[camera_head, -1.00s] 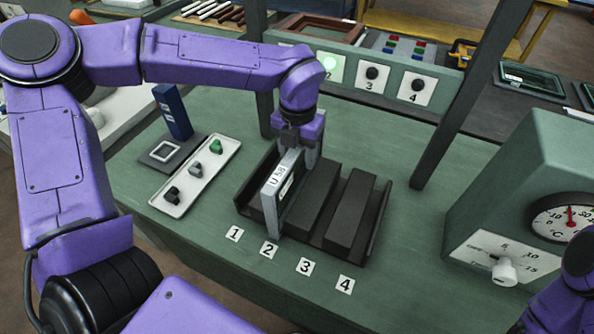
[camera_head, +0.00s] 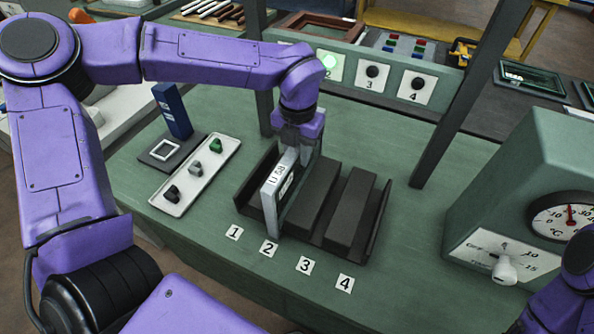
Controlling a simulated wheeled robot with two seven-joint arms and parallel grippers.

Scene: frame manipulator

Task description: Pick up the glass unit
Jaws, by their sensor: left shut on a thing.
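The glass unit (camera_head: 271,204) is a light grey framed panel with a white label reading "U" and a number. It stands upright in the dark slotted rack (camera_head: 348,212), in line with the printed number 2. My left gripper (camera_head: 297,150) comes down from above and is shut on the top far part of the glass unit. Its fingertips are partly hidden behind the frame. Of my right arm, only a purple part shows at the lower right edge; its gripper is out of view.
A white tray (camera_head: 182,202) with small knobbed pieces and a blue block (camera_head: 172,111) stand left of the rack. A green box with a dial (camera_head: 566,217) stands at right. Dark posts (camera_head: 452,106) rise behind the rack. Number labels (camera_head: 305,266) lie in front.

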